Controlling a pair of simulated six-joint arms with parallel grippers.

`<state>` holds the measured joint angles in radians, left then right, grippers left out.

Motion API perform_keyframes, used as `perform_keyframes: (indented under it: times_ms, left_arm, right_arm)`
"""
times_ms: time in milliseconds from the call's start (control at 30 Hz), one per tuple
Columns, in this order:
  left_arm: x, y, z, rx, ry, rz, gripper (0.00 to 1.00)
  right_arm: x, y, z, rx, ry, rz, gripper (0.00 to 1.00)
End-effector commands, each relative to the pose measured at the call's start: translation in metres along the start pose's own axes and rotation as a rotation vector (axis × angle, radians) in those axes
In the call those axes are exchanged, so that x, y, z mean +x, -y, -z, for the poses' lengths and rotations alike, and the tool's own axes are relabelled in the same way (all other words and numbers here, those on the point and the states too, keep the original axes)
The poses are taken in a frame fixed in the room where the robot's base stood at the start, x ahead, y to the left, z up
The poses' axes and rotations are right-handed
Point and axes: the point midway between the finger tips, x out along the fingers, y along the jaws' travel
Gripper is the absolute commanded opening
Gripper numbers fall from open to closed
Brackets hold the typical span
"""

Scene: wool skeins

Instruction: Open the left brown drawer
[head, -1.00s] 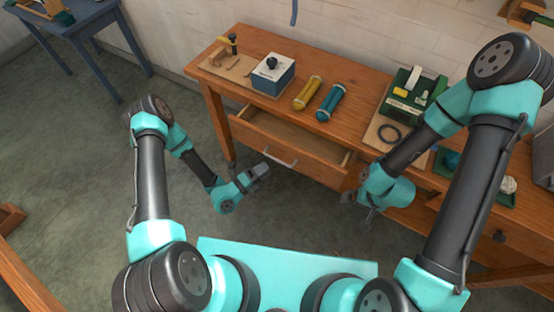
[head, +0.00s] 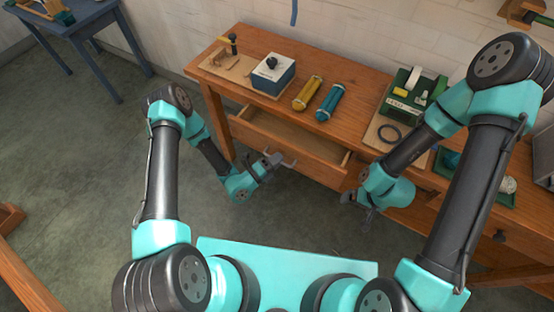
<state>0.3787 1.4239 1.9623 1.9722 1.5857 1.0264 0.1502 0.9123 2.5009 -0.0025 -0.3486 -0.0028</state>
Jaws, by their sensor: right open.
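The left brown drawer (head: 318,175) under the workbench stands pulled out, and its bare wooden inside shows from above. Its light metal bar handle (head: 291,164) is on the front face, partly hidden by my left gripper. My left gripper (head: 276,161) is right at the handle, at its left end. I cannot tell whether its fingers are around the handle or only beside it, or how far apart they are.
On the wooden bench (head: 350,75) are a white-topped blue box (head: 273,74), a yellow skein (head: 308,93), a teal skein (head: 330,102) and a green caddy (head: 405,95). A green tray (head: 490,182) lies further right. A blue table (head: 85,20) stands far left. Floor before the drawer is clear.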

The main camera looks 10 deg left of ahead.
Motion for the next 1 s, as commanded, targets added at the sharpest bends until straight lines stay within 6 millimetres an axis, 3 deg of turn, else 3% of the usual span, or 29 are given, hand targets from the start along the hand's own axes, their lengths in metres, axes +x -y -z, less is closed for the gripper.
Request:
perform_keyframes:
  times_ms: [233, 667, 767, 1000]
  left_arm:
    - [0.0, 0.0, 0.0, 0.0, 0.0, 0.0, 0.0]
    - [-0.003, 0.0, 0.001, -0.001, 0.0, -0.001, 0.0]
    - [-0.012, 0.001, 0.004, -0.003, 0.0, -0.002, 0.0]
    - [-0.054, 0.009, 0.021, -0.005, 0.003, -0.005, 0.0]
  right_arm:
    - [0.0, 0.0, 0.0, 0.0, 0.0, 0.0, 1.0]
    - [0.0, 0.0, 0.0, 0.0, 0.0, 0.0, 1.0]
    - [0.0, 0.0, 0.0, 0.0, 0.0, 0.0, 1.0]
    - [0.0, 0.0, 0.0, 0.0, 0.0, 0.0, 1.0]
